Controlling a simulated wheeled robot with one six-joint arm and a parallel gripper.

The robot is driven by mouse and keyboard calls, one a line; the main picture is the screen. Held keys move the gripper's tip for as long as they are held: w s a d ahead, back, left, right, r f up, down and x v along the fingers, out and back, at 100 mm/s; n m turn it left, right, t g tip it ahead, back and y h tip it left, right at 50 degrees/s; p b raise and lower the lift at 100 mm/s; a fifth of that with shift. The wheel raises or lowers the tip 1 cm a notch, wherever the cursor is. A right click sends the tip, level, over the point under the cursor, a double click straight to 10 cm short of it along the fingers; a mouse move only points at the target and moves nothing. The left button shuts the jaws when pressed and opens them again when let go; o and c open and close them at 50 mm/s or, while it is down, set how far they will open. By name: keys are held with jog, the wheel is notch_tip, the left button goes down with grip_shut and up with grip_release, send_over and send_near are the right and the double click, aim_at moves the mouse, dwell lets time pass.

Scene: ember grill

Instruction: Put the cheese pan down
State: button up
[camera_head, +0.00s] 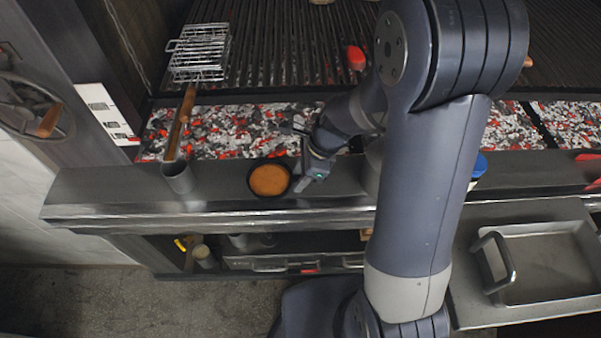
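The cheese pan (269,180) is a small round dark pan filled with something smooth and orange. It appears level, at the grey metal ledge (225,190) in front of the coals. I cannot tell whether it rests on the ledge or hangs just above it. My gripper (303,180) is immediately to the right of the pan, over the same ledge. Its fingers are small and partly hidden by my arm, so I cannot see whether they are closed on a handle. No pan handle shows clearly.
A grey metal cup (178,178) with a wooden-handled tool stands on the ledge left of the pan. Glowing coals (230,130) lie behind the ledge. A wire grill basket (200,52) lies on the grate. A metal tray (550,260) is at right. Bare ledge shows at far left.

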aim_at(292, 177)
jog(key=shift+r, duration=0.1)
jog(key=p+v, duration=0.1)
jog(key=v, duration=1.1)
jog(key=b+x, duration=0.1)
jog(key=x, duration=1.1)
jog(key=shift+a+f, duration=0.1)
jog(key=shift+f, duration=0.2)
jog(key=shift+r, duration=2.1)
